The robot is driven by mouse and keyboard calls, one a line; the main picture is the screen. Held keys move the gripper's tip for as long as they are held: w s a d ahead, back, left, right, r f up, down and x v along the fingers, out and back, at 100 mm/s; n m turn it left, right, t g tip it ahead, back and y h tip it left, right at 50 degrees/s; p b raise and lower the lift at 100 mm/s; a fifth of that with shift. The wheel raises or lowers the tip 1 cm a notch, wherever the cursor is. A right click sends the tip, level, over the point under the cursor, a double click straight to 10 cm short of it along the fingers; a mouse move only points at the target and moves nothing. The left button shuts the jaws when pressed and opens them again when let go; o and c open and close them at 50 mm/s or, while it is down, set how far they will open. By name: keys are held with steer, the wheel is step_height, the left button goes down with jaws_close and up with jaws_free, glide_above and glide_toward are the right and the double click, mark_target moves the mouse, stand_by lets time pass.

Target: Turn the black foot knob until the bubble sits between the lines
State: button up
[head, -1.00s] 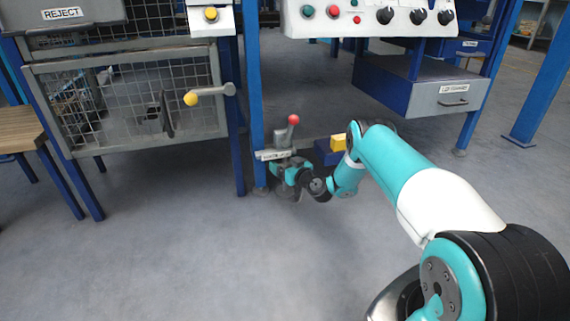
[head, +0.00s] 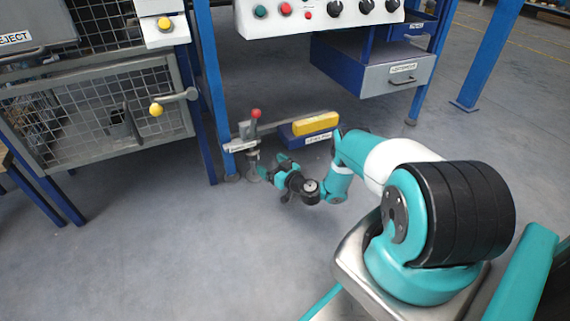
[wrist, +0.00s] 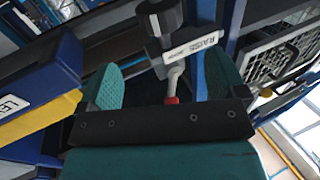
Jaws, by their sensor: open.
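The black foot knob (wrist: 160,15) shows at the top of the wrist view, below a bracket with a RAISE label (wrist: 195,50).
A red-balled lever (head: 256,113) rises above the foot. The blue post (head: 213,90) stands just left. A mesh cage (head: 110,105) with a yellow-knobbed handle (head: 156,109) is farther left. A grey drawer (head: 400,80) hangs at the right. The floor in front is clear.

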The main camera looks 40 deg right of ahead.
steer(key=s+p, duration=0.6)
steer(key=shift+s+d+p, duration=0.15)
steer(key=shift+s+p, duration=0.15)
stand_by(0.3)
